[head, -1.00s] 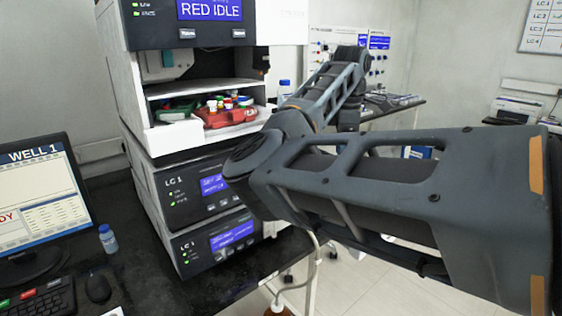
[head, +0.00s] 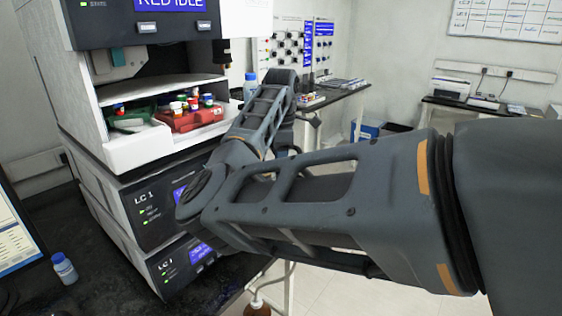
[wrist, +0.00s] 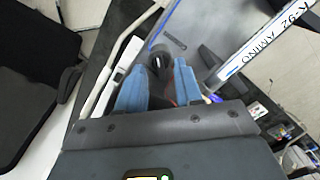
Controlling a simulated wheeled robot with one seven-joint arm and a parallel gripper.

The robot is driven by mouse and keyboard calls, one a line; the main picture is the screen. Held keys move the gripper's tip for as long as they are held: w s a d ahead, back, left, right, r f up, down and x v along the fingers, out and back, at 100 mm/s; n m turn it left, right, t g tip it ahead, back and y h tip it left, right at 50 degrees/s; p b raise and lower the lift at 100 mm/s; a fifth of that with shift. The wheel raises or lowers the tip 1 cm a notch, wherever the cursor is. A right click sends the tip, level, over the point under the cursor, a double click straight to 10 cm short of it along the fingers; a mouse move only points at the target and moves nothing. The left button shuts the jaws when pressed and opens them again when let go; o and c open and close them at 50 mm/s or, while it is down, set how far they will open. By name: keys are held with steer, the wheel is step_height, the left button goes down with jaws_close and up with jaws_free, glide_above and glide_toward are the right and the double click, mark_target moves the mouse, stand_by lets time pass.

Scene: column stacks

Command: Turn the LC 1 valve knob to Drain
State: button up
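In the wrist view, my gripper (wrist: 158,88) shows two blue fingers set apart, with a gap between them. A dark rounded knob-like part (wrist: 158,63) sits on a grey panel (wrist: 186,38) at the far end of that gap. I cannot tell whether the fingers touch it, and no Drain mark is readable. In the head view, LC 1 units (head: 140,197) stand stacked at the left, partly hidden by my arm. Their valve knob and my gripper are not clearly visible there.
In the head view, a shelf bay holds a red tray (head: 190,118) with capped vials. A blue-capped bottle (head: 63,268) stands on the dark bench.

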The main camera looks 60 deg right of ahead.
steer(key=shift+f, duration=0.4)
steer(key=shift+c, duration=0.4)
jaws_close()
